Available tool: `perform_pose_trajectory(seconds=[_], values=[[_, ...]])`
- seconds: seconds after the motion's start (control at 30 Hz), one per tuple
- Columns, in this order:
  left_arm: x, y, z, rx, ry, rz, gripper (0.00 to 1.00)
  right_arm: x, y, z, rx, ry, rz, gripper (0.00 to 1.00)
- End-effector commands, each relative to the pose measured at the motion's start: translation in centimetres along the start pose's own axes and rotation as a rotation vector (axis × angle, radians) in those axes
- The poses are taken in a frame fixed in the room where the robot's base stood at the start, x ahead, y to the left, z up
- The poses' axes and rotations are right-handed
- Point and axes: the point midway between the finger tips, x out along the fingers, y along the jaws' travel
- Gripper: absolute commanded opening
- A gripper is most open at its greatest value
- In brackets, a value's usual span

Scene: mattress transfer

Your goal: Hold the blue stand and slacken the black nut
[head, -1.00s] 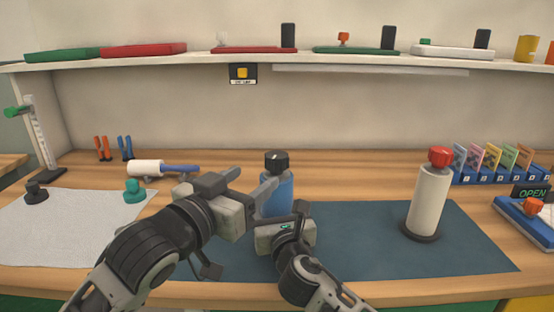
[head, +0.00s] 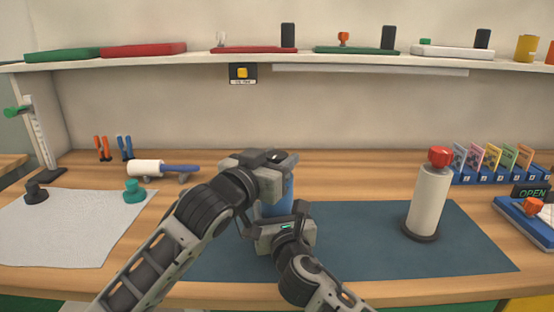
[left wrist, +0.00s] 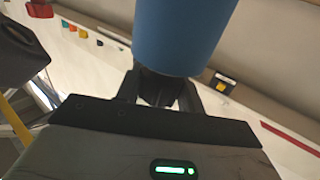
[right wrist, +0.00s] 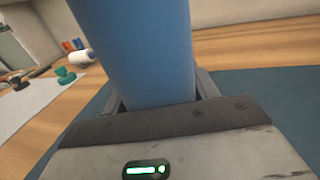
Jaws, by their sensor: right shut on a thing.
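The blue stand (head: 275,205) stands upright near the left part of the dark mat, partly hidden by my arms. It also fills the top of the left wrist view (left wrist: 182,35) and of the right wrist view (right wrist: 140,50). My right gripper (head: 284,225) is shut on the lower part of the stand. The black nut (head: 276,155) is on top of the stand, mostly hidden by my left gripper (head: 278,162). In the left wrist view, the left fingers are on either side of the dark nut (left wrist: 160,80), seemingly open; contact is unclear.
A white cylinder with a red top (head: 427,200) stands on the dark mat (head: 370,250) at the right. A pale cloth (head: 70,225) with a black and a green knob lies at the left. A white-and-blue tool (head: 160,169) rests behind. The mat's middle is clear.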

Motion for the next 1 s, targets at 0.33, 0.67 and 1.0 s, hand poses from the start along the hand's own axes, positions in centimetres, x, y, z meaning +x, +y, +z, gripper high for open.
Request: perform_pose_trajectory(seconds=[0.33,0.67,1.0], values=[[0.01,0.19,0.03,-0.005,0.001,-0.052,0.14,0.04,0.05,0.46,0.001,-0.009,0.002,0.04],[-0.03,-0.07,0.03,0.001,-0.001,-0.145,0.14,0.05,0.05,0.48,0.001,-0.009,0.002,0.04],[-0.03,-0.08,0.02,0.001,-0.001,-0.144,0.59,0.05,0.04,0.49,0.001,-0.009,0.001,0.04]])
